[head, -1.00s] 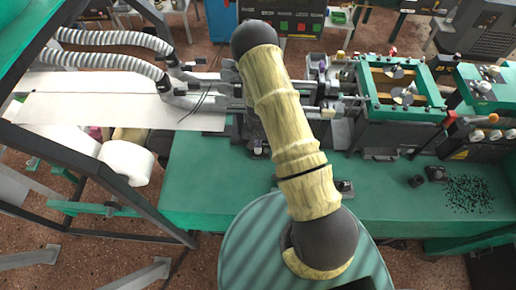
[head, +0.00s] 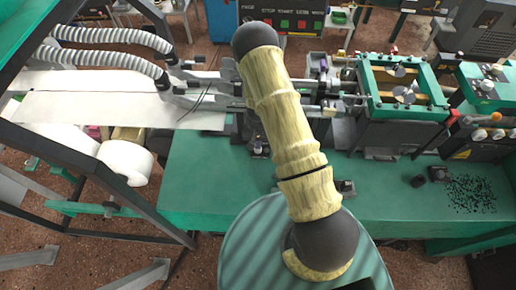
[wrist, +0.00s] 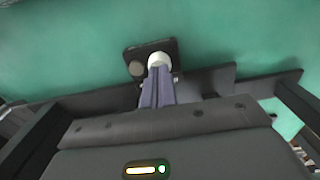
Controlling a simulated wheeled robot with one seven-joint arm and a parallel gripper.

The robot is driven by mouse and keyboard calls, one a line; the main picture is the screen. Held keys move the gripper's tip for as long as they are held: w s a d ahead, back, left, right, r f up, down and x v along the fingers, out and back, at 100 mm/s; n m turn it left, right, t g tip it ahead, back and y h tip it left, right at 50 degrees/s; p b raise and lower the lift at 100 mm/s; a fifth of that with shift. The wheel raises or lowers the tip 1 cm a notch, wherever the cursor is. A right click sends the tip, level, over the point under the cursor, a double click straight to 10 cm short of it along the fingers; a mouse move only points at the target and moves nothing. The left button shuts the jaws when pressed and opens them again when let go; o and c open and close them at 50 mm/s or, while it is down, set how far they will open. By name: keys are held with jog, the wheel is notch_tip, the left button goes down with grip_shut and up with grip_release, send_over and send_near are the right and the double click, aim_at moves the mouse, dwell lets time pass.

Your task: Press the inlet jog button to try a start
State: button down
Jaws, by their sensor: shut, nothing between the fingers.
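In the wrist view, a white round button (wrist: 159,60) stands on a dark plate (wrist: 168,48) fixed to a green surface. A brownish-grey round knob (wrist: 136,69) sits to its left on the same plate. My gripper (wrist: 158,74) is shut and empty, its greyish-purple fingertips right at the white button's near edge. They overlap it in the picture; I cannot tell whether they touch or press it. No label shows on either button. In the head view my yellow-sleeved arm crosses the middle, and my gripper is hidden there.
A green machine bed (head: 215,185) runs across the head view. Clear-topped green-framed machinery (head: 405,90) stands at right, near an orange-tipped lever (head: 495,117). A white paper web (head: 110,105) and ribbed hoses (head: 110,38) lie left. A button panel (head: 287,22) stands at the back.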

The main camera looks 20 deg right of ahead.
jog(key=shift+f+b, duration=0.45)
dwell(0.4)
jog(key=shift+r, duration=0.1)
dwell(0.5)
jog(key=shift+r+p, duration=0.8)
jog(key=shift+r, duration=0.3)
jog(key=shift+r, duration=0.1)
jog(key=shift+r+p, duration=0.9)
jog(key=shift+r, duration=0.5)
